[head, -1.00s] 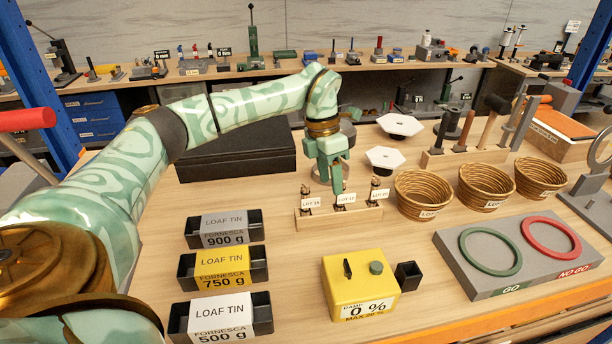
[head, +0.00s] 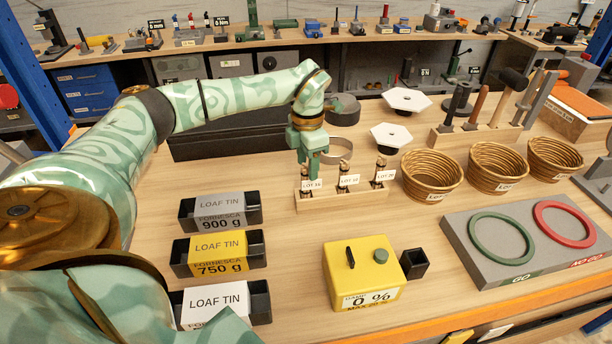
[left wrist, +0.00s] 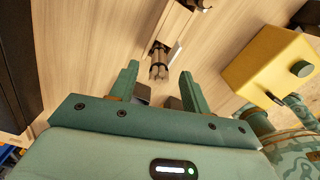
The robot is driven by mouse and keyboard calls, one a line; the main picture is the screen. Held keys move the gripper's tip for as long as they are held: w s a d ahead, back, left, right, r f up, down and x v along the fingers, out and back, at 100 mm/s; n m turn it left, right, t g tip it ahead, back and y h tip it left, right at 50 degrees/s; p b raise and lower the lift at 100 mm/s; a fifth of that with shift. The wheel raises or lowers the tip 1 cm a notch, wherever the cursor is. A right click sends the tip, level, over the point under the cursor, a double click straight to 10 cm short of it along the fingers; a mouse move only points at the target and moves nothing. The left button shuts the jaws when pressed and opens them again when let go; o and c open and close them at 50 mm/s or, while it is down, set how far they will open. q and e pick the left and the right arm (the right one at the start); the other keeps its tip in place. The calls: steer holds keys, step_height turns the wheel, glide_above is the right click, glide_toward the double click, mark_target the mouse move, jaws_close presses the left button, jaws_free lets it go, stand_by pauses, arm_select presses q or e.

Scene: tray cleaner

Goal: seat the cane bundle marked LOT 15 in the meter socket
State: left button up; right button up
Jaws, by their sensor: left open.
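The cane bundle marked LOT 15 (head: 306,190) stands upright at the left end of a wooden rack (head: 340,203). My left gripper (head: 309,163) is open and empty, pointing down just above that bundle. In the left wrist view a dark bundle (left wrist: 158,71) shows between and ahead of the open fingers (left wrist: 158,68), with its white tag to the right; the tag's text cannot be read there. The yellow meter (head: 362,275) reads 0 %. Its black square socket (head: 414,264) at its right side looks empty. My right gripper is not in view.
Two other tagged bundles stand in the rack, in the middle (head: 345,186) and at the right (head: 379,176). Wicker baskets (head: 432,177) stand right of the rack. Loaf tins (head: 218,252) lie left of the meter. A grey ring board (head: 520,245) is at right. The tabletop between rack and meter is clear.

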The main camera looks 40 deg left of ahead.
mark_target(306, 176)
arm_select(q)
step_height(306, 176, down, 4)
steer(key=shift+s+a+f, duration=0.1)
steer(key=shift+s, duration=0.05)
steer(key=shift+f, duration=0.15)
jaws_close()
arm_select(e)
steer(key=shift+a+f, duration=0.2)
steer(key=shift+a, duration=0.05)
